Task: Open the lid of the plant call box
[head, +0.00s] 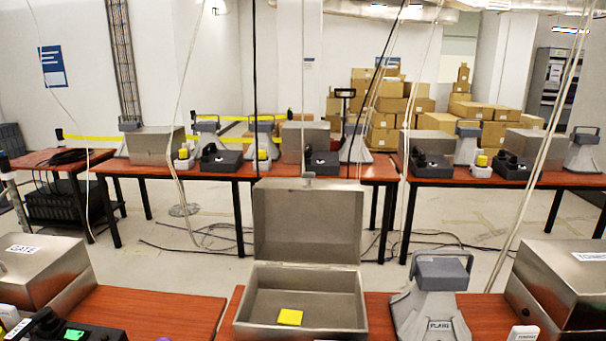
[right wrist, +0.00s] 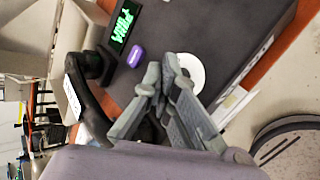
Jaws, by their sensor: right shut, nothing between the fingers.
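A brushed-metal box (head: 300,327) stands at the front centre of the head view. Its lid (head: 308,222) stands upright, hinged at the back, so the box is open. A yellow note (head: 290,317) lies inside. A grey stand (head: 430,305) right beside it carries a label that seems to read PLANT. I cannot read a label on the open box itself. My right gripper (right wrist: 162,72) shows in the right wrist view, shut and empty, above a dark unit (right wrist: 190,25) with a green display. Neither gripper shows in the head view, and the left is in neither view.
A closed metal box (head: 40,262) labelled GATE is at front left. Another closed metal box (head: 575,285) is at front right. Behind, a row of tables (head: 330,172) holds more boxes and phones. In the right wrist view, a purple button (right wrist: 136,56) and white ring (right wrist: 188,72) sit near my fingers.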

